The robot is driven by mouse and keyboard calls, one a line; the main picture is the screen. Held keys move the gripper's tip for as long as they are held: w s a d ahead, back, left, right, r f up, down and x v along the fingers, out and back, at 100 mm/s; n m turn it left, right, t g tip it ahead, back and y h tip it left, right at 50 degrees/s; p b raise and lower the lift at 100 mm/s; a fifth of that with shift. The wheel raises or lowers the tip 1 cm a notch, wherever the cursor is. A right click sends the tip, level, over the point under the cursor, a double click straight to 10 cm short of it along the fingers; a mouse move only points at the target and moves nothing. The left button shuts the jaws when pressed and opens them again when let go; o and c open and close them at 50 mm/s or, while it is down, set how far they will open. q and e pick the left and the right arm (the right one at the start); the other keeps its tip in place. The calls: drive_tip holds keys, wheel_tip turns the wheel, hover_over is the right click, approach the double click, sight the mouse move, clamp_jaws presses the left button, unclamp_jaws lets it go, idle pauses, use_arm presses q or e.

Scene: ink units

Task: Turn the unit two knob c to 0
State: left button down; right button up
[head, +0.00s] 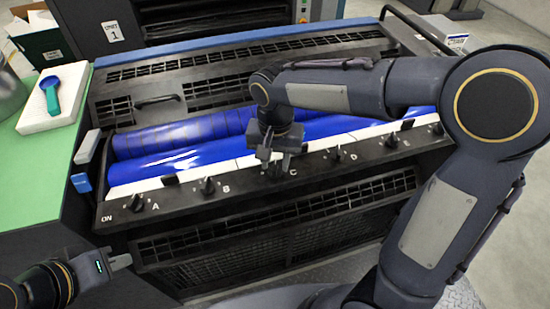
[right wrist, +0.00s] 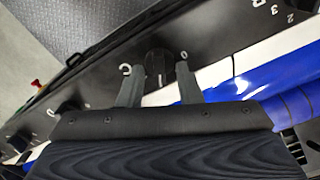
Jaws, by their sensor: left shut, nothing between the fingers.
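The black knob c (right wrist: 159,64) sits on the dark control strip beside a white letter C and a white 0 in the right wrist view. A pale mark shows on its face, but the exact setting is hard to read. My right gripper (right wrist: 160,80) has its two grey fingers apart, one on each side of the knob, with small gaps visible. In the head view my right gripper (head: 276,160) is over the knob marked C and mostly hides it. My left gripper (head: 119,260) is shut and empty at lower left, away from the panel.
Similar knobs A (head: 137,203), B (head: 208,186) and D (head: 337,154) line the strip beside knob c. Blue rollers (head: 180,148) lie behind it. A green table (head: 40,180) with a white block and blue scoop stands left. A unit labelled 1 (head: 100,30) stands behind.

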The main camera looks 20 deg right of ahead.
drive_tip(key=shift+c, duration=0.3)
clamp_jaws()
drive_tip(key=shift+n, duration=0.3)
drive_tip(key=n, duration=0.3)
drive_tip(key=shift+n+p, duration=0.3)
drive_tip(key=n, duration=0.4)
drive_tip(key=shift+a+n, duration=0.1)
drive_tip(key=shift+n, duration=0.2)
drive_tip(key=n+p, duration=0.1)
drive_tip(key=n, duration=0.4)
drive_tip(key=shift+a, duration=0.1)
drive_tip(key=n+p, duration=0.1)
drive_tip(key=n, duration=0.5)
drive_tip(key=shift+s, duration=0.1)
